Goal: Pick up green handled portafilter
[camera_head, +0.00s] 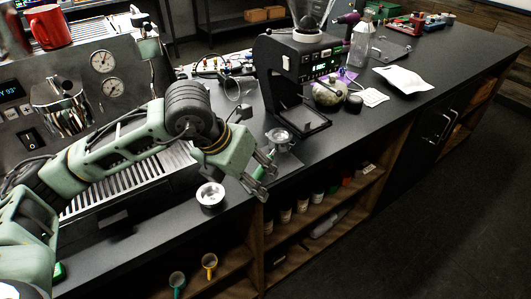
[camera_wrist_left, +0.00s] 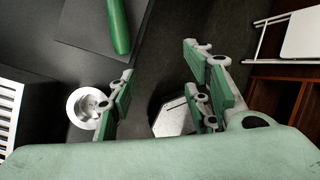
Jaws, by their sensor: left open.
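My left gripper (camera_head: 264,183) is open above the counter's front edge, and its spread fingers also show in the left wrist view (camera_wrist_left: 163,110). A green rounded bar (camera_wrist_left: 118,25), like a handle, lies on a dark slab ahead of the fingers in that view; its far end is cut off by the frame. I cannot tell whether a portafilter head is joined to it. A silver round metal piece (camera_head: 281,136) stands by the grinder, close behind my left gripper. Nothing shows held between the fingers. My right gripper is not in view.
A small silver cup (camera_head: 210,194) stands on the counter left of the gripper. The espresso machine (camera_head: 85,110) fills the left side, and a black grinder (camera_head: 290,75) stands behind. Open shelves below hold several bottles. Counter space to the right (camera_head: 385,120) is mostly clear.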

